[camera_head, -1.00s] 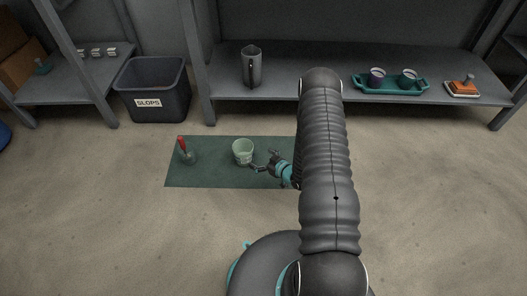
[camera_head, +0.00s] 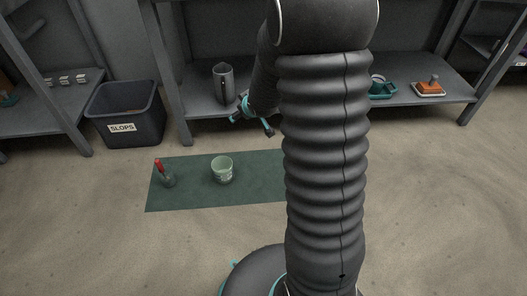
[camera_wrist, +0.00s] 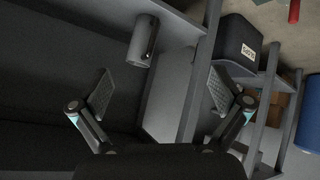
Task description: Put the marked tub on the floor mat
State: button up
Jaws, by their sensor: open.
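The tub (camera_head: 222,170) is pale green with a marking on its side. It stands upright on the green floor mat (camera_head: 200,199), near the mat's middle. My gripper (camera_head: 254,112) is open and empty, raised away from the tub in front of the shelf, up and to the right of the mat. In the wrist view my gripper (camera_wrist: 165,95) shows both fingers spread with nothing between them. My arm hides the right end of the mat.
A red-handled item (camera_head: 165,174) stands on the mat's left. A grey jug (camera_head: 223,84) stands on the shelf. A black SLOPS bin (camera_head: 125,112) is at left. A teal tray (camera_head: 383,91) and an orange-topped item (camera_head: 429,87) are at right. Floor in front is clear.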

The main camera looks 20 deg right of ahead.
jog(key=s+a+r+m+g+h, duration=0.1)
jog(key=s+a+r+m+g, duration=0.15)
jog(key=s+r, duration=1.2)
jog(key=s+a+r, duration=0.1)
jog(key=s+a, duration=0.1)
jog(key=s, duration=0.7)
jog(key=s+a+r+m+g+y, duration=0.1)
jog(key=s+a, duration=0.2)
jog(key=s, duration=0.6)
jog(key=shift+s+a+r, duration=0.35)
jog(key=shift+s+r, duration=0.05)
